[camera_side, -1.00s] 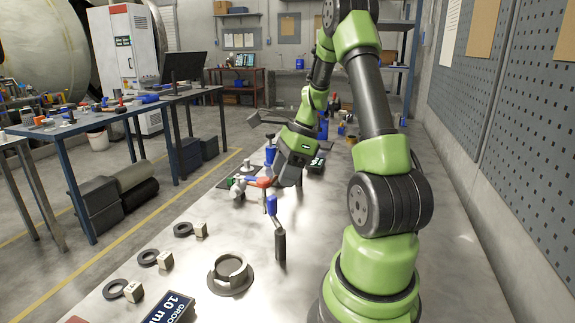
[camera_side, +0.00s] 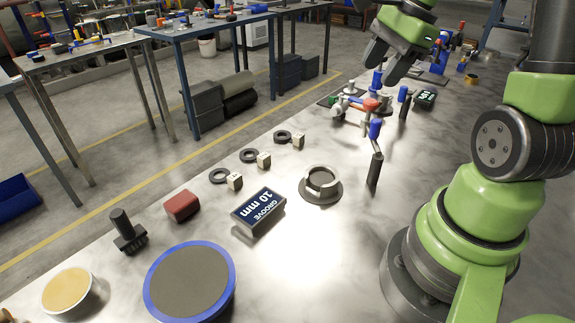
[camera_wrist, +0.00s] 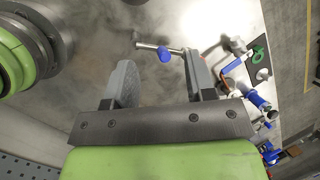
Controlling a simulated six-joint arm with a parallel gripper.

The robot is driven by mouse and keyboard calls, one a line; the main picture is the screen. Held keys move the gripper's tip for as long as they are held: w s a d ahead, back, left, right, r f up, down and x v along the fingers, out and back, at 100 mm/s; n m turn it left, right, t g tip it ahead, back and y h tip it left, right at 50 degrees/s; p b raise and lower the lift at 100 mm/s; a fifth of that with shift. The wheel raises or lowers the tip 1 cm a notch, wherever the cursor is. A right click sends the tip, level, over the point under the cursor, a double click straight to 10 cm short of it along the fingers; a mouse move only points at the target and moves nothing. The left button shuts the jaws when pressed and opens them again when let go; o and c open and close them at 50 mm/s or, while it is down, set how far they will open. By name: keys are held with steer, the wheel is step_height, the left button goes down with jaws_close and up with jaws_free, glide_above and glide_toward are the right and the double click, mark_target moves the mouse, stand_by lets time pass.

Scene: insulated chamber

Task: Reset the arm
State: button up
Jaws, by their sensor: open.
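My gripper (camera_side: 380,72) is open and empty, in the air above the far part of the metal bench in the side view. Its two grey fingers also show well apart in the wrist view (camera_wrist: 158,68). Below it stands a fixture with an orange-red part (camera_side: 371,104) and blue knobs. A tool with a blue cap (camera_side: 375,129) and a dark handle (camera_side: 375,170) stands nearer; the blue cap also shows in the wrist view (camera_wrist: 165,54), beyond the fingers. My fingers touch nothing that I can see.
The bench carries a grey flanged ring (camera_side: 320,186), a "GROOVE 10 mm" block (camera_side: 258,210), several black rings and small pale blocks, a red block (camera_side: 182,206), a black stamp-like tool (camera_side: 127,232) and a blue-rimmed disc (camera_side: 190,282).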

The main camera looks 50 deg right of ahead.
steer(key=s+a+r+n+t, duration=0.1)
steer(key=s+a+r+n, duration=0.2)
steer(key=a+n, duration=0.6)
steer(key=s+a+r+n+t, duration=0.2)
steer(key=s+a+r+n, duration=0.2)
steer(key=a+n, duration=0.5)
steer(key=shift+s+a+r+n+t, duration=0.2)
steer(key=shift+s+n+t, duration=0.1)
steer(key=shift+n, duration=0.3)
